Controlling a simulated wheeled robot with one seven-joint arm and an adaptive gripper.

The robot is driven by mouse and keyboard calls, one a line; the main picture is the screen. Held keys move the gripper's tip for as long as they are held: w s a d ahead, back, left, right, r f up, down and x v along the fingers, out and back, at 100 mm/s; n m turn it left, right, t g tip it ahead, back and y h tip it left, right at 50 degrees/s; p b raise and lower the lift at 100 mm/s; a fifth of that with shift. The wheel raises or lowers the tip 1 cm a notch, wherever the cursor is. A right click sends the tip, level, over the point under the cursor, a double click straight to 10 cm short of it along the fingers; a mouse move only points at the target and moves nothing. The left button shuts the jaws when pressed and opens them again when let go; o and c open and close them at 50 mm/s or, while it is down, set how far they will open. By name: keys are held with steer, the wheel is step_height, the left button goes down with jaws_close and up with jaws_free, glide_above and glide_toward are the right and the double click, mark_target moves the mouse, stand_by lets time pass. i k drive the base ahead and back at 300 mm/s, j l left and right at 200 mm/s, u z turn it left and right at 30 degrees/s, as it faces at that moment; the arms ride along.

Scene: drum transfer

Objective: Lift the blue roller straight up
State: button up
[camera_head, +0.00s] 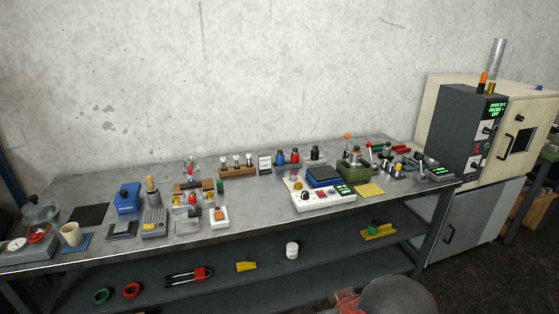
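A small upright blue cylinder (280,158) with a dark top stands toward the back of the grey workbench. It is the thing that best fits the blue roller, though it is too small to be sure. A similar red one (295,157) and a dark one (315,153) stand to its right. All three seem to stand on or in a low pale holder (290,165); how they sit in it is too small to tell. Nothing touches the blue cylinder from above. My gripper is not in view.
A small sign (264,163) stands close left of the blue cylinder, beside a wooden rack (238,172). A white device (322,199) and a blue-topped scale (323,177) stand in front. A green device (354,167) is to the right. The concrete wall (260,70) is behind.

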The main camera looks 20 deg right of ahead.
mark_target(280, 157)
steer(key=i+l+z, duration=0.2)
steer(key=i, duration=0.5)
steer(key=i+l+z, duration=0.15)
steer(key=i+l, duration=0.15)
steer(key=i, duration=0.45)
steer(key=i+l+z, duration=0.2)
steer(key=i, duration=0.55)
steer(key=j, duration=0.1)
